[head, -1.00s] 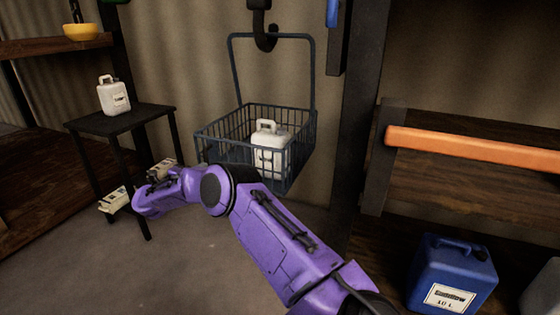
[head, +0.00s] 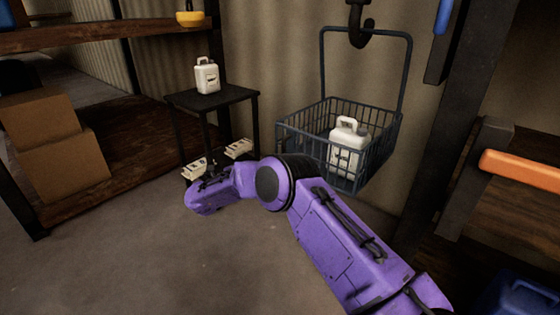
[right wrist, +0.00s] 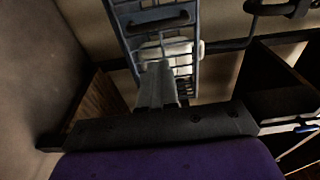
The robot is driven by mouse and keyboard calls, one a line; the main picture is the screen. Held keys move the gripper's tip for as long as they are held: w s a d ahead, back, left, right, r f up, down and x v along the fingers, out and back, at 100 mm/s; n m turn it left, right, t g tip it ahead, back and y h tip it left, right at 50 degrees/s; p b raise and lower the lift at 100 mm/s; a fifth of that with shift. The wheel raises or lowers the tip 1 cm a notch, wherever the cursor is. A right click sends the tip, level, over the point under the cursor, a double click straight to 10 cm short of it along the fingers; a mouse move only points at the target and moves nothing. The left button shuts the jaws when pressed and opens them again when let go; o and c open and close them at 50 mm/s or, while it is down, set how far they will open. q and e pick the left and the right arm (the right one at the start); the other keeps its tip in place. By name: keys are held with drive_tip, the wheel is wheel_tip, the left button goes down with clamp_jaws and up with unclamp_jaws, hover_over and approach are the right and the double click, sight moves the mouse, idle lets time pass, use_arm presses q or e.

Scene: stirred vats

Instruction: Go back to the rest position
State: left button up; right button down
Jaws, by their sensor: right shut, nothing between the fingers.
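My right arm (head: 340,235) is purple and reaches in from the lower right of the head view. Its wrist end is over the floor, in front of the small black table and left of the hanging basket. In the right wrist view my right gripper (right wrist: 157,72) has its grey fingers together with nothing between them. The fingertips are hard to make out in the head view. My left gripper is not in view.
A blue wire basket (head: 292,136) hangs from a black hook, holding a white jug (head: 345,150). Another white jug (head: 207,76) stands on the black table (head: 238,96). Boxes (head: 62,165) sit on the left shelf. An orange beam (head: 520,170) is right. Floor at lower left is clear.

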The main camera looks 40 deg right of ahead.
drive_tip(key=s+a+f+n+t+y, duration=0.1)
drive_tip(key=a+f+n+t+y, duration=0.2)
drive_tip(key=a+f+n+t, duration=0.4)
drive_tip(key=s+a+f+n+t+y, duration=0.1)
drive_tip(key=a+f+n+t+y, duration=0.35)
drive_tip(key=f+n, duration=0.6)
drive_tip(key=s+a+f+n+g+y, duration=0.2)
drive_tip(key=s+a+f+n+y, duration=0.15)
drive_tip(key=s+f+n, duration=0.45)
drive_tip(key=s+f+n+g+y, duration=0.2)
drive_tip(key=s+f+g, duration=0.1)
drive_tip(key=s, duration=1.3)
drive_tip(key=s+f+n+g+y, duration=0.2)
drive_tip(key=s+f+g, duration=0.15)
drive_tip(key=s, duration=1.25)
wheel_tip(320, 180, up, 18)
drive_tip(key=w+p, duration=0.1)
drive_tip(key=p, duration=1.6)
drive_tip(key=shift+w+r+p, duration=0.15)
drive_tip(key=shift+w+p, duration=0.05)
drive_tip(key=shift+p, duration=0.2)
drive_tip(key=shift+d+m, duration=0.1)
drive_tip(key=shift+m, duration=0.15)
